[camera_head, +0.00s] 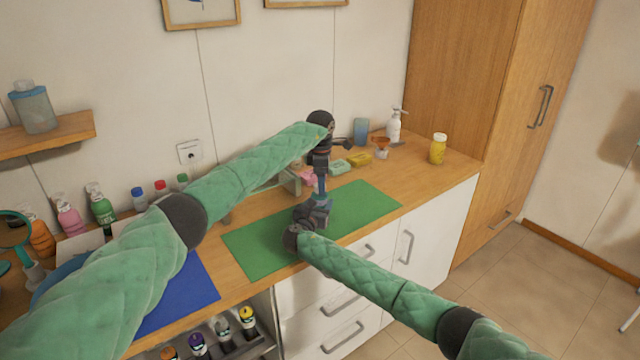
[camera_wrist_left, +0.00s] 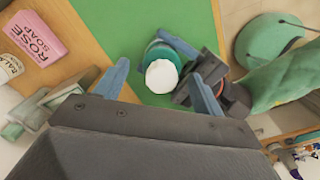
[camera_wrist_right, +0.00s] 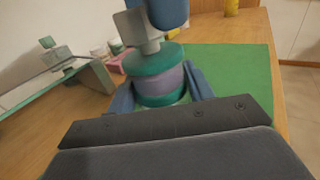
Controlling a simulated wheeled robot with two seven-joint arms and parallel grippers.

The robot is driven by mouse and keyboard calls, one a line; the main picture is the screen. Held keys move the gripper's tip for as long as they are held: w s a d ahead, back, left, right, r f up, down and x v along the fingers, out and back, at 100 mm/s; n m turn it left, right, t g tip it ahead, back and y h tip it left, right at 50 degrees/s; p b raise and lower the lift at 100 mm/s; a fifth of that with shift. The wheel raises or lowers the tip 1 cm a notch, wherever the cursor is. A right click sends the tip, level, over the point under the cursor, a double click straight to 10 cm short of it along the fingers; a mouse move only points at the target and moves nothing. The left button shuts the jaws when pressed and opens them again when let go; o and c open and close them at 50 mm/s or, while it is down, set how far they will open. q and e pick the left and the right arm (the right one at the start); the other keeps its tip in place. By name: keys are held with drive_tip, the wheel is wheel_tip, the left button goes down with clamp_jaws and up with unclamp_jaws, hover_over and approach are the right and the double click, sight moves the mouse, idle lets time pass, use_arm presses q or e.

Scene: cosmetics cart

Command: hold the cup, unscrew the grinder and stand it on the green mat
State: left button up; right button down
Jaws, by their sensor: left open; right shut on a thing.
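A teal and purple round piece (camera_wrist_right: 158,82), seemingly the cup and grinder together, stands over the green mat (camera_head: 262,246). Where the cup ends and the grinder begins is unclear. My right gripper (camera_head: 319,207) is shut on its lower part, with a blue finger on each side in the right wrist view. A white round top (camera_wrist_left: 161,76) with a teal ring below it shows in the left wrist view. My left gripper (camera_head: 321,186) points down from above, its fingers open and apart on either side of that top. Contact with the top is not visible.
A blue mat (camera_head: 185,297) lies left of the green one. Soap boxes (camera_head: 340,167), a yellow jar (camera_head: 438,148) and a white pump bottle (camera_head: 394,127) stand behind and right. Several bottles (camera_head: 102,208) line the back left. The green mat's right part is clear.

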use_arm(q)
drive_tip(key=shift+r+m, duration=0.6)
drive_tip(key=shift+m, duration=0.4)
drive_tip(key=m, duration=0.3)
drive_tip(key=shift+s+a+r+m, duration=0.1)
drive_tip(key=shift+s+a+m, duration=0.1)
drive_tip(key=shift+a+m, duration=0.2)
drive_tip(key=shift+f, duration=4)
drive_tip(key=c, duration=1)
drive_tip(key=shift+o, duration=0.2)
drive_tip(key=n, duration=0.5)
drive_tip(key=shift+r+n, duration=0.1)
drive_tip(key=shift+n, duration=0.2)
drive_tip(key=shift+d, duration=0.15)
drive_tip(key=shift+c, duration=0.2)
drive_tip(key=o, duration=1.1)
